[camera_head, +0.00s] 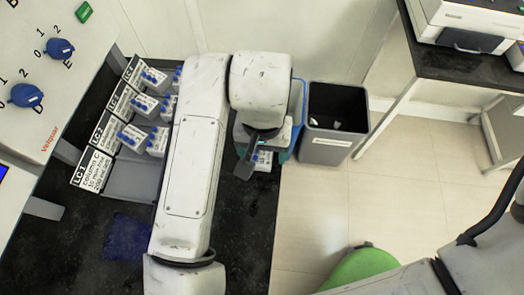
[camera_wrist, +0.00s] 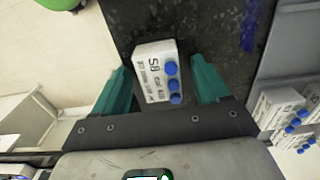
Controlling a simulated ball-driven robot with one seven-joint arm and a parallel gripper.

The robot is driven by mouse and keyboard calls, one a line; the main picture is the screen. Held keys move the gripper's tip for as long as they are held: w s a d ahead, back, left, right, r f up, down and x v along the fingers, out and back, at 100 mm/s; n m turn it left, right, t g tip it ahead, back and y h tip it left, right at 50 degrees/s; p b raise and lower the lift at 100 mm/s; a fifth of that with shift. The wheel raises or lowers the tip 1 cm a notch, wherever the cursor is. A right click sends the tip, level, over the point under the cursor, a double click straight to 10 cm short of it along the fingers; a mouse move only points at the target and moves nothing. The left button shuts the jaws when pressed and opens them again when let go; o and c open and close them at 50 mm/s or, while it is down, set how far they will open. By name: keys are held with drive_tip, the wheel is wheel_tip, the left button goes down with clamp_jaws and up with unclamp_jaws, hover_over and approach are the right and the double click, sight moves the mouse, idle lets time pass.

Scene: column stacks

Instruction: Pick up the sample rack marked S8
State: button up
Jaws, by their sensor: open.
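The sample rack S8 (camera_wrist: 152,66), a small white block with its label readable and a row of three blue caps, lies between the two teal fingers of my gripper (camera_wrist: 160,70) in the wrist view. The fingers stand apart on either side of it, and I see gaps to both. In the head view a white rack with blue caps (camera_head: 263,158) shows below the end of my arm, on the dark bench, partly hidden by my gripper.
Several white racks with blue caps (camera_head: 145,103) stand at the labelled LC columns (camera_head: 93,168) on the left; some show in the wrist view (camera_wrist: 285,110). A grey bin (camera_head: 333,145) stands right of the bench edge. A green stool seat (camera_head: 360,265) is on the floor.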

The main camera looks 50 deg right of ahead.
drive_tip(key=c, duration=1.2)
drive_tip(key=shift+o, duration=0.2)
drive_tip(key=shift+r, duration=0.1)
drive_tip(key=shift+r, duration=0.55)
drive_tip(key=s+d+r+p, duration=0.5)
drive_tip(key=s+r+p, duration=0.6)
drive_tip(key=s+p, duration=0.2)
drive_tip(key=shift+r+p, duration=0.4)
drive_tip(key=shift+p, duration=0.05)
